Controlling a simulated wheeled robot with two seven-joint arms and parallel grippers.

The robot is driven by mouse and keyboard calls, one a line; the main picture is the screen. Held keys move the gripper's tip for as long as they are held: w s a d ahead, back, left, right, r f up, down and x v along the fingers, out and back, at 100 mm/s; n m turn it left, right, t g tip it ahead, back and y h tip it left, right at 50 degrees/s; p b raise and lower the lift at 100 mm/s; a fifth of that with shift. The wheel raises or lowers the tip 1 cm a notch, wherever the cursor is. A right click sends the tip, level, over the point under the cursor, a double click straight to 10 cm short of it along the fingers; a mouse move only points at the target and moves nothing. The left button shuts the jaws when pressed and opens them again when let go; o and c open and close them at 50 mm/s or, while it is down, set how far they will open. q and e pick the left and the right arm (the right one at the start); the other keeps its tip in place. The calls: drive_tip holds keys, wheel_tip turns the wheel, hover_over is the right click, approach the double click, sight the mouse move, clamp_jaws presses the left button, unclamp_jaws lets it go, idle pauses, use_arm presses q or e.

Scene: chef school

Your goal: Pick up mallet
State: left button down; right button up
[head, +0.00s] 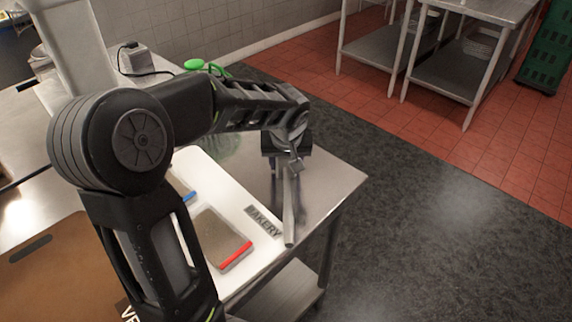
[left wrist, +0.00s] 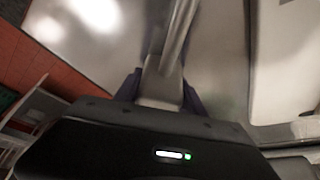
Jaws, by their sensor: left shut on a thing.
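The mallet (head: 289,212) is a grey metal tool with a long handle, in the right middle of the head view. My left gripper (head: 286,158) is shut on its upper end, and the handle points down toward the front of the picture. In the left wrist view the mallet (left wrist: 176,40) runs up from between the fingers of my left gripper (left wrist: 160,88). It is over or on the steel table; I cannot tell its exact height. The part inside the fingers is partly hidden. My right gripper is not in view.
The steel table (head: 335,178) has its edge just right of the mallet. A white board marked BAKERY (head: 262,236) lies beside it, with a red-edged pad (head: 220,238). A brown board (head: 50,262) lies at left. Steel shelves (head: 455,72) stand at the back right.

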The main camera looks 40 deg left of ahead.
use_arm(q)
drive_tip(key=shift+r, duration=0.1)
wheel_tip(320, 180, up, 10)
drive_tip(key=shift+f+b, duration=0.1)
drive_tip(key=shift+b, duration=0.2)
drive_tip(key=shift+a, duration=0.1)
idle(0.6)
drive_tip(key=shift+f, duration=0.25)
drive_tip(key=w+a, duration=0.6)
drive_tip(key=w, duration=0.2)
drive_tip(key=shift+a+r+p, duration=0.35)
drive_tip(key=shift+r+p, duration=0.1)
drive_tip(key=shift+w, duration=0.1)
